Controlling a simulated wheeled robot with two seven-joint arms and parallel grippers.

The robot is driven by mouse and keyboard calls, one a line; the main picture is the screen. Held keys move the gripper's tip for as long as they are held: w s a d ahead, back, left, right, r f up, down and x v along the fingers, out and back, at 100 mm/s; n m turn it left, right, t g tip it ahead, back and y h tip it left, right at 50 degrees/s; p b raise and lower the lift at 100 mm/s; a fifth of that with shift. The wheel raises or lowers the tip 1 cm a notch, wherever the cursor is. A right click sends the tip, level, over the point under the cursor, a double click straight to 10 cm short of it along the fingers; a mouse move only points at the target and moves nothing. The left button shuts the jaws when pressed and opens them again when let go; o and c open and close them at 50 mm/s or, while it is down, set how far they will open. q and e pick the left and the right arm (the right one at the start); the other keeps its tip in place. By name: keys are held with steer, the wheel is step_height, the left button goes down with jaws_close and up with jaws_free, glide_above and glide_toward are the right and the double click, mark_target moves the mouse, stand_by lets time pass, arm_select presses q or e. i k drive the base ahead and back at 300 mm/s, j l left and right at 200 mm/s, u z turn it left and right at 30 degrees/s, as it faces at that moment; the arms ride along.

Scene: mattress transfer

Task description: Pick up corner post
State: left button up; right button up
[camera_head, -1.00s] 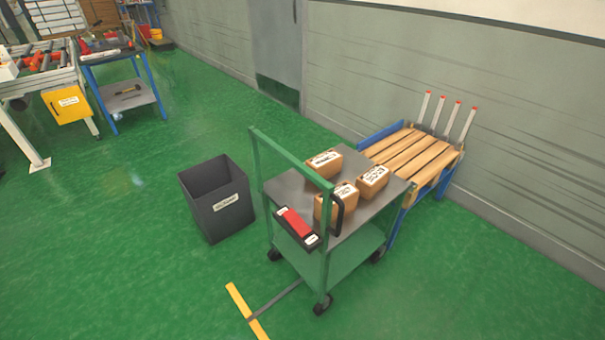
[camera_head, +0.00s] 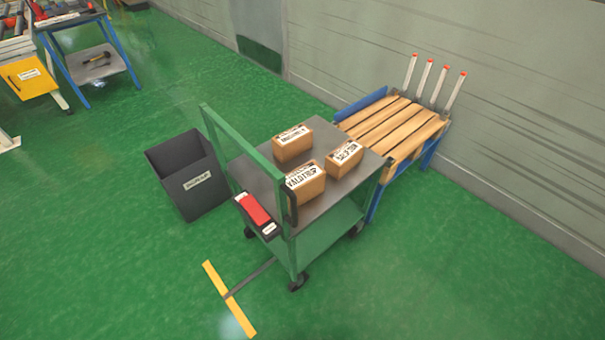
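Several white corner posts with red tips (camera_head: 431,78) stand upright and slightly tilted in a row at the far right end of the wooden slatted pallet (camera_head: 395,130), near the wall. The pallet rests on a blue stand behind the green cart. Neither of my grippers shows in the head view, so I cannot see whether they hold anything.
A green cart (camera_head: 318,238) with a grey top stands in the middle, carrying three labelled cardboard boxes (camera_head: 292,142) and a red-and-black item (camera_head: 256,212) on its near side. A dark grey bin (camera_head: 188,190) stands left of it. Green floor is free at front and right.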

mark_target(463, 74)
steer(key=i+l+z, duration=0.25)
steer(key=i+l, duration=0.6)
steer(key=l, duration=0.3)
steer(key=i+l+z, duration=0.25)
steer(key=i+l, duration=0.95)
steer(key=l+u, duration=0.05)
